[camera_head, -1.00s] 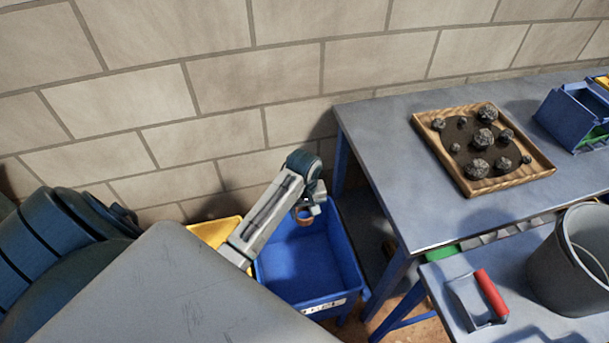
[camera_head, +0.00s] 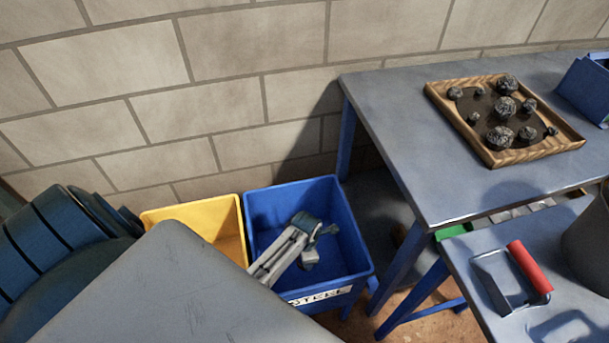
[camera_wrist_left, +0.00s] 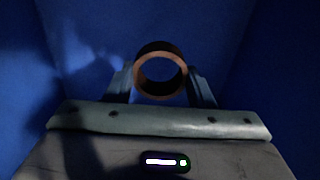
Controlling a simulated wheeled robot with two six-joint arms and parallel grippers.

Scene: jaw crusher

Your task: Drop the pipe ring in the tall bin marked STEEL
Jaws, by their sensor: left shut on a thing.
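The tall blue bin (camera_head: 345,225) carries a white label reading STEEL (camera_head: 320,295) on its front. My left gripper (camera_head: 310,257) reaches down inside this bin, below its rim. In the left wrist view the pipe ring (camera_wrist_left: 160,74), a brownish open ring, sits between the two fingers of my left gripper (camera_wrist_left: 160,84), which is shut on it. Dark blue bin walls surround it there. The ring is hidden in the head view. My right gripper is not in view.
A yellow bin (camera_head: 205,222) stands left of the blue bin. A table (camera_head: 400,130) with a wooden tray of rocks (camera_head: 492,158) is at the right. A red-handled tool (camera_head: 528,268) lies on the nearer bench. A grey surface (camera_head: 165,290) fills the lower left.

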